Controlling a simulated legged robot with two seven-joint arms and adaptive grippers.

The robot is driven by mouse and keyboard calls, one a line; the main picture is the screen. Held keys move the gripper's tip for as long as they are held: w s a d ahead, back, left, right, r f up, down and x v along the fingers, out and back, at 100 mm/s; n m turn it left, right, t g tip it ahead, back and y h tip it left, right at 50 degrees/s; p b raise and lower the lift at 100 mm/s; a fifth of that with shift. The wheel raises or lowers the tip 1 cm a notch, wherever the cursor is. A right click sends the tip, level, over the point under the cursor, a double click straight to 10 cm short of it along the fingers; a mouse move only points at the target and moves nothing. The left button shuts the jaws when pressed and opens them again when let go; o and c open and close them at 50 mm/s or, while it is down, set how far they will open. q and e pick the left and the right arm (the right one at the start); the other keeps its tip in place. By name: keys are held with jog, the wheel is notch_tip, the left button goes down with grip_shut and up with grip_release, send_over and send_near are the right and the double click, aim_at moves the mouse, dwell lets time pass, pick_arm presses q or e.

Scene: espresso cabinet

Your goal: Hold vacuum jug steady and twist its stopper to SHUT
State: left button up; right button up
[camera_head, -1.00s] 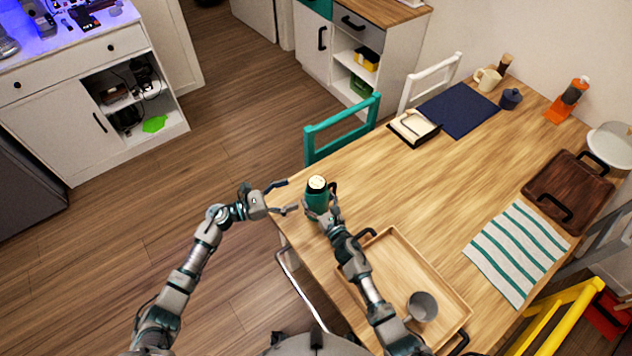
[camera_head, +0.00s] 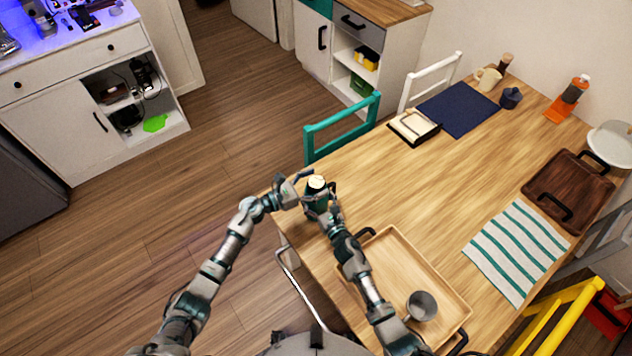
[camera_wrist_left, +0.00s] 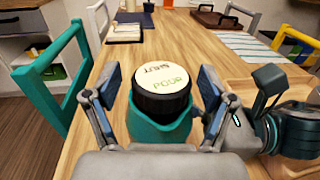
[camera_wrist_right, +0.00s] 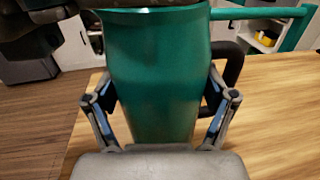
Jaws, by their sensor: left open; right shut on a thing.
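The teal vacuum jug (camera_head: 317,207) stands upright near the table's left edge; its body fills the middle of the right wrist view (camera_wrist_right: 158,80). My right gripper (camera_wrist_right: 160,125) is shut on the jug body, one finger on each side, with the dark handle just behind. My left gripper (camera_wrist_left: 157,90) is open, its fingers on either side of the stopper at the jug's top, with gaps visible. In the head view the left gripper (camera_head: 308,189) partly covers the jug.
A wooden tray (camera_head: 385,250) with a metal cup (camera_head: 421,306) lies close to the right arm. A teal chair (camera_head: 340,128) stands behind the jug at the table edge. A striped cloth (camera_head: 517,252) lies farther right. The table middle is clear.

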pick_arm(q)
jog(key=shift+c, duration=0.3)
jog(key=c, duration=1.1)
jog(key=shift+c, duration=0.2)
jog(key=shift+w+g+h, duration=0.15)
jog(key=shift+g+h, duration=0.15)
jog(key=shift+g, duration=0.1)
jog(key=shift+m+g+h, duration=0.3)
jog(key=shift+m+g, duration=0.4)
jog(key=shift+m, duration=0.1)
jog(key=shift+f+m+g+h, duration=0.1)
jog(key=shift+m+g+h, duration=0.15)
jog(key=shift+m+g, duration=1.1)
jog(key=shift+m+g+h, duration=0.25)
jog(key=shift+m+g, duration=0.5)
jog(key=shift+g, duration=1.2)
jog(key=shift+a+g, duration=0.1)
jog(key=shift+g, duration=0.2)
